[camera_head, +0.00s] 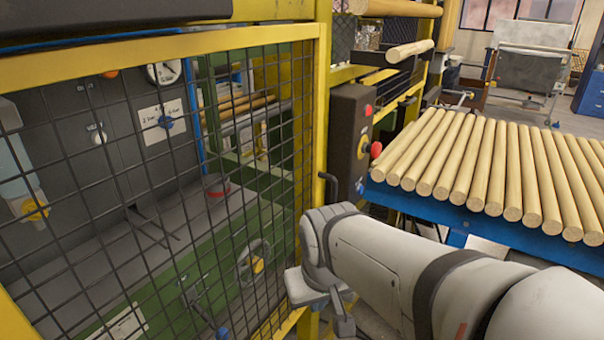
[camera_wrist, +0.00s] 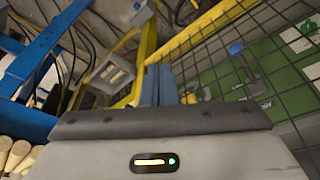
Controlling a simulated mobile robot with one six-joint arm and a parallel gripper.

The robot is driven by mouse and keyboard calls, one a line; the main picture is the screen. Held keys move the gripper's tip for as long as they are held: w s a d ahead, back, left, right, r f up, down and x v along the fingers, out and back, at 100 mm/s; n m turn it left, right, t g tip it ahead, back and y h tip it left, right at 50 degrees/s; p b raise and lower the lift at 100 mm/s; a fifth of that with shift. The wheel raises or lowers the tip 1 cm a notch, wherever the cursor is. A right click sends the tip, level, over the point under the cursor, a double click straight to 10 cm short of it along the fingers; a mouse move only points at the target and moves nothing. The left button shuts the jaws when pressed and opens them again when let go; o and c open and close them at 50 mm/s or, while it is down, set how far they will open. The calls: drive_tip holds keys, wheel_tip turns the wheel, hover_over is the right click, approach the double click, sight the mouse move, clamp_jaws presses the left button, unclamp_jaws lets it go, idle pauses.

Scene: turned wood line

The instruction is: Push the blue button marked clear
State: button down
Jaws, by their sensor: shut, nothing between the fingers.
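A dark control box (camera_head: 350,130) stands on the yellow post right of the mesh guard. A small blue spot (camera_head: 361,187), which looks like a button, shows low on its right-hand face; its marking is too small to read. Red and yellow controls (camera_head: 364,147) sit above it. My gripper (camera_wrist: 160,78) is shut and empty in the wrist view, its fingers pointing away over the yellow frame. In the head view my wrist is low in front of the box, below the blue spot and apart from it; the fingertips are hard to make out there. I cannot identify the button in the wrist view.
A mesh guard (camera_head: 150,190) in a yellow frame fills the left, with a green machine behind it. A black handle (camera_head: 328,188) sticks out beside the box. A blue rack (camera_head: 440,208) of turned wooden rods stands at right, close to my arm.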

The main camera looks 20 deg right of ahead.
sight(361, 190)
drive_tip(key=w+d+n+t, duration=0.1)
drive_tip(key=w+d+t, duration=0.3)
drive_tip(key=d, duration=0.6)
drive_tip(key=w+d+r+n+t+b, duration=0.1)
drive_tip(key=w+d+n+t, duration=0.1)
drive_tip(key=w+d, duration=0.5)
drive_tip(key=w+d+n+t, duration=0.1)
drive_tip(key=w+d+t, duration=0.4)
drive_tip(key=d, duration=0.9)
drive_tip(key=shift+w+r+n+t+h, duration=0.2)
drive_tip(key=shift+w+n+t+h, duration=0.1)
drive_tip(key=shift+w+h, duration=0.15)
drive_tip(key=w+a+b, duration=0.3)
drive_tip(key=w+a, duration=0.2)
drive_tip(key=w, duration=0.2)
drive_tip(key=shift+a, duration=0.2)
drive_tip(key=shift+w+a, duration=0.1)
drive_tip(key=shift+w+a, duration=0.2)
drive_tip(key=shift+w, duration=0.05)
